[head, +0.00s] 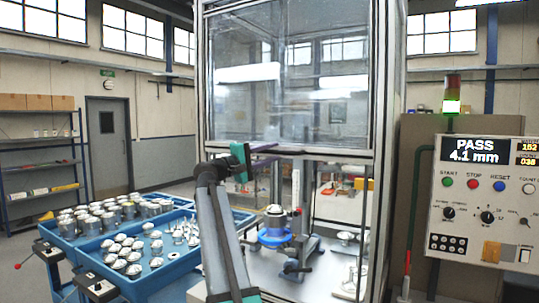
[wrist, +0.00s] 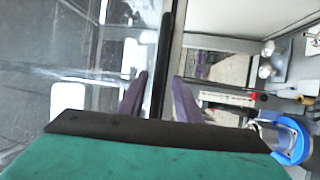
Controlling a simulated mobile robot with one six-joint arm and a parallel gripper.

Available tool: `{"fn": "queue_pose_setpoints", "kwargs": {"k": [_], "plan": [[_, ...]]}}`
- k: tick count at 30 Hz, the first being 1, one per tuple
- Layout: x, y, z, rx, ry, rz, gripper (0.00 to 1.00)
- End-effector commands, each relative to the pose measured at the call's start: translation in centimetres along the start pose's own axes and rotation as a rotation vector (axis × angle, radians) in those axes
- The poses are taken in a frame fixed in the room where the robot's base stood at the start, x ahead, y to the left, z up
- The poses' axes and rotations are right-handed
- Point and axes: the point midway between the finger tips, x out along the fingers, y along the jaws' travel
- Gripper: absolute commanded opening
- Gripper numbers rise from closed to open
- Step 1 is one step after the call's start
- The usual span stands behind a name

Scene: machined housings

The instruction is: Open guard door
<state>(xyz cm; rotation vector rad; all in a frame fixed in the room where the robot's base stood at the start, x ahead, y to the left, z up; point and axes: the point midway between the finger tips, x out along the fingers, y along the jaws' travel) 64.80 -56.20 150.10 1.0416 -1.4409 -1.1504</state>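The guard door (head: 295,85) is a clear panel in a metal frame on the front of the machine cell. Its lower rail (head: 320,152) is about halfway up the cell, with an opening below it. My gripper (head: 276,150) is at the left part of this rail. Its two purple fingers are apart. In the wrist view my gripper (wrist: 160,77) has one finger on each side of a dark strip along the door's edge, with small gaps showing. Firm contact cannot be made out. The door's glass (wrist: 70,60) fills the left of that view.
A fixture with a blue ring (head: 273,237) holds a housing inside the cell. Blue trays of metal parts (head: 160,280) stand at left, beside my arm.

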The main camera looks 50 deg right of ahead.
Motion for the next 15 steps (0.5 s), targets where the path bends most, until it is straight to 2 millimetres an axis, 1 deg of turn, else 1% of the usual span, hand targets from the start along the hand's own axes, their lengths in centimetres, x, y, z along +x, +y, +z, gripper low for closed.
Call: {"fn": "queue_pose_setpoints", "kwargs": {"k": [5,8,15], "plan": [[-0.8,-0.1,0.0,0.001,0.001,0.000,0.31],[-1.7,-0.1,0.1,0.001,0.000,0.001,0.31],[-5.1,-0.2,0.1,0.001,0.002,0.000,0.31]]}}
